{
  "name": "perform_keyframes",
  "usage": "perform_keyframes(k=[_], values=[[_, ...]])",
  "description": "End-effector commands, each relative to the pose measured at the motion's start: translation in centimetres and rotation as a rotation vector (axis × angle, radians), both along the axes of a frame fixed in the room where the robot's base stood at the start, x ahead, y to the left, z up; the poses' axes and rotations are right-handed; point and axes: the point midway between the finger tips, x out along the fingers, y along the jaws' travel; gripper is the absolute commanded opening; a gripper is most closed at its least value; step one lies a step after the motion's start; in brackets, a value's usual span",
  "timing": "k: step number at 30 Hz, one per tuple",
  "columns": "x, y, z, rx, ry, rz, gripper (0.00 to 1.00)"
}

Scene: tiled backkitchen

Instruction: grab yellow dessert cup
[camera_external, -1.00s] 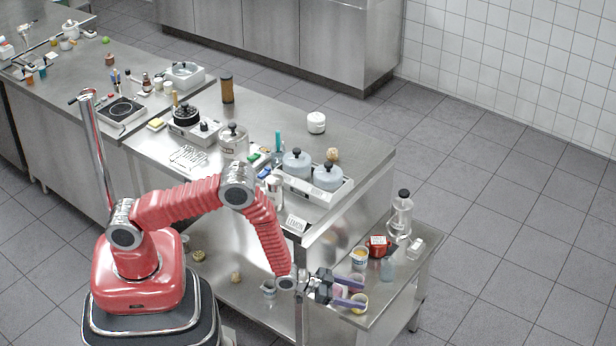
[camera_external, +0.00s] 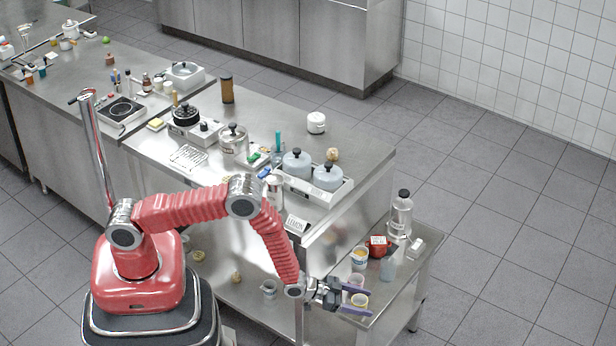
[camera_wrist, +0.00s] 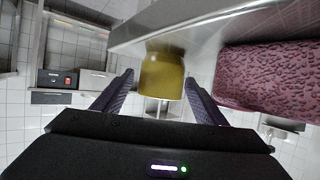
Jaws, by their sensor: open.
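The yellow dessert cup (camera_external: 360,301) stands near the front edge of the low metal side table. In the wrist view the cup (camera_wrist: 162,77) appears upside down, between the two dark purple fingers and a little beyond them. My gripper (camera_wrist: 159,79) is open, with a gap on both sides of the cup; it shows no contact. In the external view my gripper (camera_external: 361,305) reaches in from the left at cup height. One finger passes in front of the cup; the other is mostly hidden.
A pink cup (camera_external: 352,284) stands just behind; its textured side (camera_wrist: 268,76) is close by the right finger in the wrist view. A white-and-orange tub (camera_external: 359,260), a red box (camera_external: 379,246), a pale bottle (camera_external: 387,270) and a glass jar (camera_external: 401,217) stand farther back.

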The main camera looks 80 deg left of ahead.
Motion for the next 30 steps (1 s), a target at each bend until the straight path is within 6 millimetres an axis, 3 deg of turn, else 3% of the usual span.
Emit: perform_keyframes(k=[7, 23, 30], values=[[1.9, -0.3, -0.7, 0.000, -0.001, 0.000, 0.66], [1.9, -0.3, -0.8, 0.000, 0.000, 0.000, 0.66], [1.9, -0.3, -0.8, 0.000, 0.000, 0.000, 0.51]])
